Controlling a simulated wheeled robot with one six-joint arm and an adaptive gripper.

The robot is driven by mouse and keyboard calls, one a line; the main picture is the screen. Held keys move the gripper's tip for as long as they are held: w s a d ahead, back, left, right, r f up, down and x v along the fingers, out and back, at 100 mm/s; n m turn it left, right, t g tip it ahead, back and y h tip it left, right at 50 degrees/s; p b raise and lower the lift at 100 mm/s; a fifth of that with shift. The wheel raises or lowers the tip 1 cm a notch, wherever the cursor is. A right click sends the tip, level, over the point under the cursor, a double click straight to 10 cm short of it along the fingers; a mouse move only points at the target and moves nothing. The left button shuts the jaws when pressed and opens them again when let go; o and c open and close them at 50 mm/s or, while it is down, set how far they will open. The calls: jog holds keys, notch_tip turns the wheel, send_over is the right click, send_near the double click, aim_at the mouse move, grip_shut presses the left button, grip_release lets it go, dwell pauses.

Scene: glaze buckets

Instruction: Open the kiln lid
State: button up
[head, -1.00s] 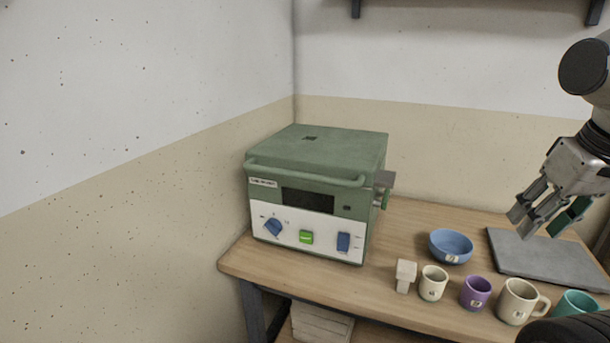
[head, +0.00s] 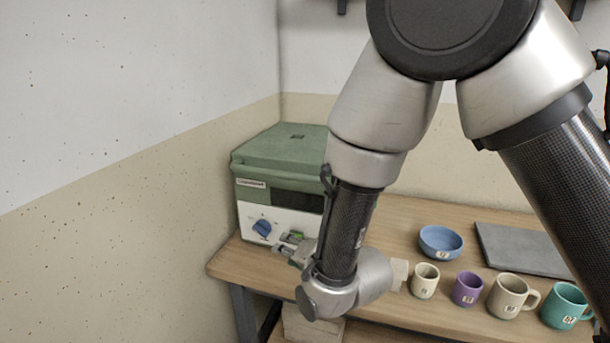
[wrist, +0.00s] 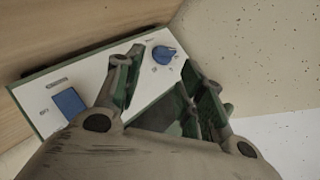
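The green kiln (head: 272,190) stands on the left of the wooden bench, its lid (head: 285,145) down on the body. My arm covers the kiln's right side. My gripper (head: 291,241) is low in front of the white control panel, right of the blue knob (head: 262,228). In the wrist view my gripper (wrist: 163,62) has its fingers apart with nothing held between them. There the panel (wrist: 92,62) shows the blue knob (wrist: 164,55) near the fingertips and a blue switch (wrist: 69,102) to the left. I cannot tell whether a fingertip touches the panel.
A blue bowl (head: 440,242), a grey slab (head: 520,248), a pale block (head: 399,272) and cream, purple, beige and teal cups stand on the bench (head: 395,212) to the right. Walls stand close left of and behind the kiln.

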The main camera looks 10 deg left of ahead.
aim_at(288, 178)
jog(key=w+r+m+t+y, duration=0.1)
jog(key=r+m+t, duration=0.1)
jog(key=r, duration=0.2)
jog(key=w+r+m+t+y, duration=0.1)
jog(key=r+m+t, duration=0.1)
jog(key=r, duration=0.3)
jog(key=w+d+r+m+t+y, duration=0.1)
jog(key=w+r+m+t, duration=0.1)
jog(key=r, duration=0.2)
jog(key=shift+r, duration=0.3)
jog(key=x, duration=0.7)
jog(key=shift+w+a, duration=0.1)
jog(key=shift+a, duration=0.05)
jog(key=shift+c, duration=0.5)
grip_shut()
